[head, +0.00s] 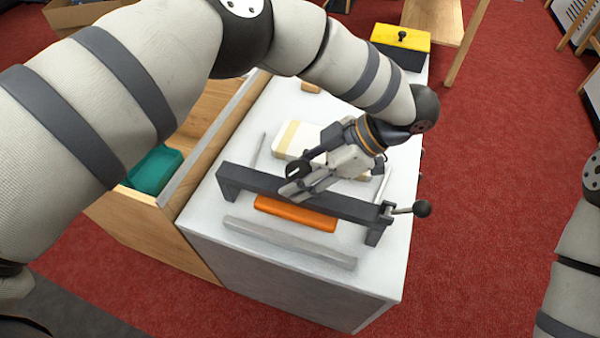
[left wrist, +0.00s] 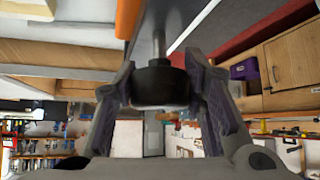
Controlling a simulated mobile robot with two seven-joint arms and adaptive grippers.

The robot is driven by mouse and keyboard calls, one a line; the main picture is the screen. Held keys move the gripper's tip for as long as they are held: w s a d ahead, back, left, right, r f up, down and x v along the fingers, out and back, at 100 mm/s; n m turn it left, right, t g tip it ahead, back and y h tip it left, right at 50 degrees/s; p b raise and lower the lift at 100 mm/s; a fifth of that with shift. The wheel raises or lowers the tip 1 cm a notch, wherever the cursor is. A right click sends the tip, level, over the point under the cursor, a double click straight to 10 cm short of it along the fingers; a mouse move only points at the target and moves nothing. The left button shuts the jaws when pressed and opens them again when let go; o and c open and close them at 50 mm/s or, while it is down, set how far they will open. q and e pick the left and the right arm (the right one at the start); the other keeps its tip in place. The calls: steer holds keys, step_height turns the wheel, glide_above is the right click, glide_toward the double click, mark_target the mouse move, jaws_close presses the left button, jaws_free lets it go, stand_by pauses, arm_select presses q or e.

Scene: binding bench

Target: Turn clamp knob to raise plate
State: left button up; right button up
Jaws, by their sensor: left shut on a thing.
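The clamp (head: 345,208) is a dark crossbar on end legs, standing on the white bench. In the left wrist view its black round knob (left wrist: 160,88) sits between the two fingers on a metal stem, with the fingers against its sides. My left gripper (head: 290,190) is shut on the knob, above the middle of the crossbar; the gripper mostly hides the knob in the head view. An orange bar (head: 295,213) lies below the crossbar, its far side hidden. I cannot tell which part is the plate. My right gripper is out of view.
A lever with a black ball end (head: 422,208) sticks out right of the clamp. A cream block (head: 295,138) lies behind it and a grey bar (head: 290,242) in front. A teal box (head: 155,167) is at left. A yellow-lidded box (head: 400,40) stands at the back.

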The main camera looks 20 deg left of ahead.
mark_target(311, 170)
arm_select(q)
steer(key=shift+s+f, duration=0.15)
steer(key=shift+f, duration=0.1)
steer(key=o, duration=1.1)
steer(key=shift+o, duration=0.2)
steer(key=shift+r, duration=0.15)
steer(key=shift+w+d+r, duration=0.2)
steer(key=shift+d+r, duration=0.05)
steer(key=shift+r, duration=0.05)
steer(key=v, duration=0.6)
steer(key=shift+d+r, duration=0.2)
